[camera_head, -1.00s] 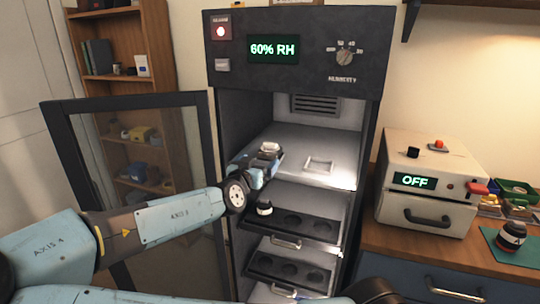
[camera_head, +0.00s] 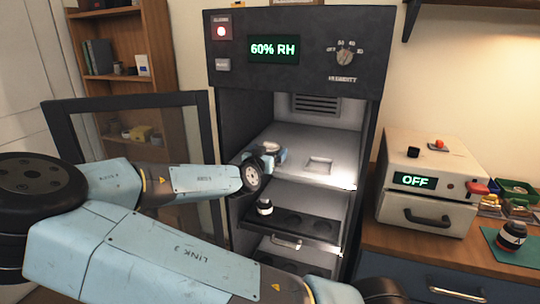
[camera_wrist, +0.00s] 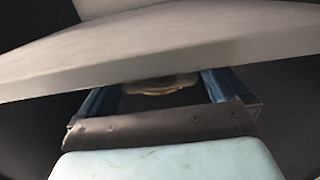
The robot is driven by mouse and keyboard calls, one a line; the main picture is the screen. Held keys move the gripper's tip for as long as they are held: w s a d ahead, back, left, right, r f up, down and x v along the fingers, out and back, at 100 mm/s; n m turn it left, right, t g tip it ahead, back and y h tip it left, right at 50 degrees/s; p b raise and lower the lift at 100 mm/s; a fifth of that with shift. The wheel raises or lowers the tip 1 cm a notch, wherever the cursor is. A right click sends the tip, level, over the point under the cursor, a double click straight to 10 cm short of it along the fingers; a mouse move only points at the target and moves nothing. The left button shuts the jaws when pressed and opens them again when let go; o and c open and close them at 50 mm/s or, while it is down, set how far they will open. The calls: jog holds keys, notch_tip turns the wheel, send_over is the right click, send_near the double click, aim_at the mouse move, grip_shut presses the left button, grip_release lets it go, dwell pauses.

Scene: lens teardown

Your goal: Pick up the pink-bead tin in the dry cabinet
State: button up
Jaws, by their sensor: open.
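The dry cabinet (camera_head: 297,70) stands open, with its display at 60% RH. My gripper (camera_head: 267,158) reaches inside over the left part of the top shelf, with its jaws partly hidden by my wrist. A small pale-topped thing (camera_head: 270,146) shows at the jaws; I cannot tell whether it is the tin, and no pink beads are discernible. In the wrist view, my gripper's blue fingers (camera_wrist: 158,88) are apart. A round, brownish-gold thing (camera_wrist: 160,86) shows between them, its upper part hidden by a grey slab (camera_wrist: 150,53).
A pull-out tray (camera_head: 318,228) below holds a dark jar with a white band (camera_head: 264,207). The shelf (camera_head: 335,172) has a recessed square to the right. The glass door (camera_head: 62,130) stands open at left. An oven (camera_head: 430,180) reading OFF is at right.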

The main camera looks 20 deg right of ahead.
jog(key=shift+x, duration=1.2)
jog(key=shift+c, duration=0.4)
jog(key=c, duration=0.9)
